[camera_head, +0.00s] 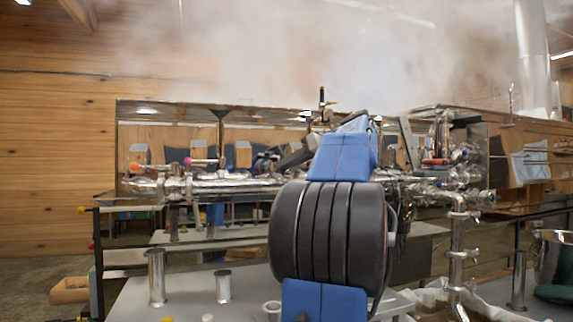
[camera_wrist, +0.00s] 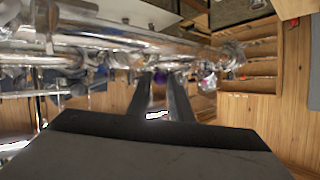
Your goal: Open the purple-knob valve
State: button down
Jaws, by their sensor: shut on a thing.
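In the wrist view, my gripper (camera_wrist: 160,84) points at the metal pipework, its two dark fingers close together. A small purple knob (camera_wrist: 158,90) shows between them, and the gripper is shut on it. Its valve body is mostly hidden by the fingers. In the head view, my blue and black arm stands in front of the pipes and hides the fingertips and the held knob. I cannot tell the valve's handle angle.
A shiny pipe (camera_wrist: 130,36) runs close beside the fingers. A blue-violet knob (camera_head: 464,155) is at the right. Steam hangs above the evaporator.

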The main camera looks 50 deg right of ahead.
jog(key=shift+d+f, duration=0.1)
jog(key=c, duration=1.9)
grip_release()
jog(key=shift+o, duration=0.2)
jog(key=v, duration=1.7)
jog(key=shift+s, duration=0.2)
